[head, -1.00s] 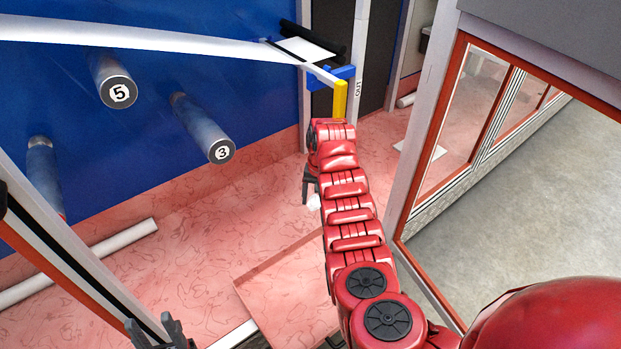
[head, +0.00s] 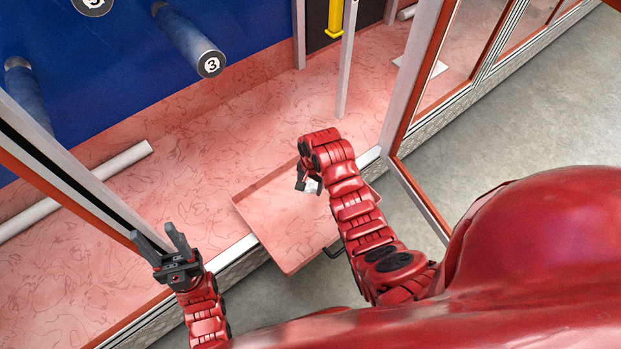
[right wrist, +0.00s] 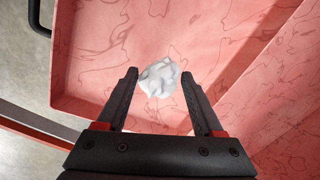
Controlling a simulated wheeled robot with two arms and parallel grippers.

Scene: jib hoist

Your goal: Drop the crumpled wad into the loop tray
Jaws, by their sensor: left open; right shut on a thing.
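The crumpled white wad (head: 313,187) is in my right gripper (head: 305,182). In the right wrist view the wad (right wrist: 158,78) sits between the two fingertips (right wrist: 159,76), which are shut on it. A pink marbled shallow tray (head: 275,225) with raised edges and a dark loop handle (head: 334,250) lies below and left of that gripper; I take it for the loop tray. In the right wrist view the tray floor (right wrist: 100,60) shows behind the wad, and the wad is above it. My left gripper (head: 155,232) is open and empty, left of the tray.
A pink marbled floor (head: 210,170) runs behind a pale sill. A blue wall carries numbered cylinders (head: 195,50). A white tube (head: 110,162) lies at left. A grey post (head: 347,60) and a yellow piece (head: 336,18) stand at the back. An orange-framed glass panel (head: 440,80) is on the right.

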